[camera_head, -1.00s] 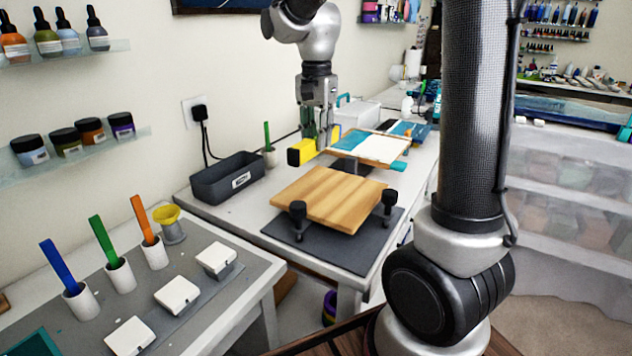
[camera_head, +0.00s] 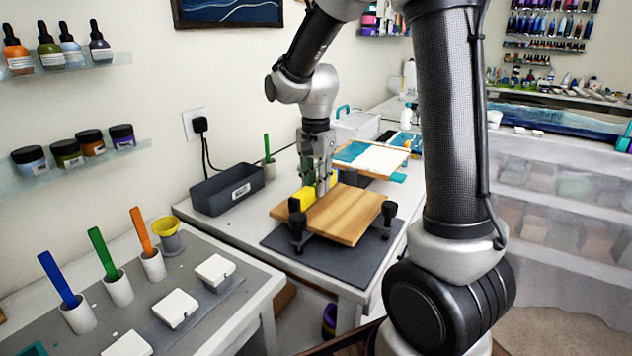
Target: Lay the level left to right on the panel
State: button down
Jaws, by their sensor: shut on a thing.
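The yellow level (camera_head: 303,198) is in my gripper (camera_head: 323,188), which is shut on it. The level's dark end faces the front left, and its far part is hidden behind the gripper. The wooden panel (camera_head: 345,215) rests on black knobbed supports (camera_head: 298,222) over a dark grey mat. The level and gripper are at the panel's back left part. I cannot tell whether the level touches the panel.
A dark grey bin (camera_head: 226,190) stands left of the panel. Behind the panel is a blue-and-white painted board (camera_head: 371,157) on a stand. The front-left table holds cups with coloured sticks (camera_head: 117,287) and white blocks (camera_head: 215,270).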

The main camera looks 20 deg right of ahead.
jog(key=shift+f, duration=0.25)
jog(key=c, duration=1.2)
grip_release()
notch_tip(320, 180, up, 13)
jog(key=s+d+n+t, duration=0.2)
jog(key=s+n, duration=0.3)
jog(key=s, duration=0.6)
jog(key=s+d+n+t, duration=0.2)
jog(key=s+d+n, duration=0.2)
jog(key=s, duration=0.6)
jog(key=shift+s+f+n, duration=0.4)
jog(key=shift+f+n, duration=0.05)
jog(key=shift+n, duration=0.65)
